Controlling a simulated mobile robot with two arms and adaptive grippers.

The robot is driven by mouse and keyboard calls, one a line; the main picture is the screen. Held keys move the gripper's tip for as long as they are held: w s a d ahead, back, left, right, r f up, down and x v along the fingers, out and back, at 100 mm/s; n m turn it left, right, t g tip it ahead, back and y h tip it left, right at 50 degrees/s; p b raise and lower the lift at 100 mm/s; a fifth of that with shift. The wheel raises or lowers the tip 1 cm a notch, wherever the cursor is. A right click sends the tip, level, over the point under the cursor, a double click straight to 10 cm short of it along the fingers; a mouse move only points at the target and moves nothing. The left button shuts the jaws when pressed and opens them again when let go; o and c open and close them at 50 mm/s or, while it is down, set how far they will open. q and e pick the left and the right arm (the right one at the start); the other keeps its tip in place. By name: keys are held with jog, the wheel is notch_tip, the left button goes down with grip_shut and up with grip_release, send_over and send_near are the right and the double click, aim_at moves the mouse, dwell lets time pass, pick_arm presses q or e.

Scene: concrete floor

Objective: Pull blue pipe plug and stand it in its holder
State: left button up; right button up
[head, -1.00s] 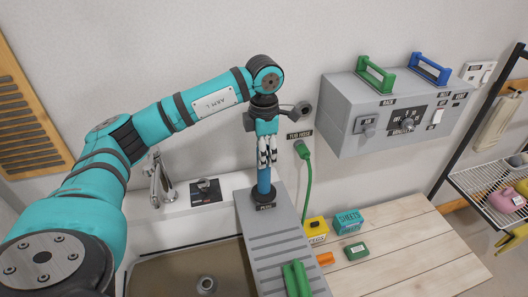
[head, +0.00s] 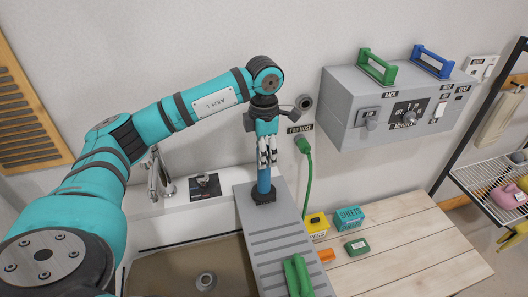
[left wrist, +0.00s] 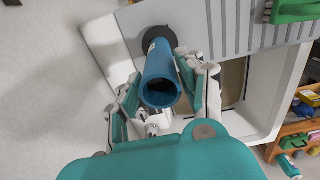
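The blue pipe plug (head: 264,184) stands upright, its lower end at a round black holder (head: 263,196) on the grey ribbed board. In the left wrist view the plug (left wrist: 160,72) is a hollow tube with its open end facing the camera, and the black holder (left wrist: 157,38) is at its far end. My left gripper (head: 267,152) points down over the plug's upper part. In the left wrist view its fingers (left wrist: 160,75) lie on both sides of the tube; whether they press on it is unclear. My right gripper is not in view.
A sink basin (head: 190,268) lies left of the ribbed board (head: 275,245). Yellow (head: 317,226) and teal (head: 349,217) boxes stand on the wooden top (head: 415,240). A grey control box (head: 345,100) is on the wall.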

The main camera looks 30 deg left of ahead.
pick_arm(q)
jog(key=o, duration=0.4)
jog(key=shift+c, duration=0.2)
notch_tip(320, 180, up, 12)
dwell(1.0)
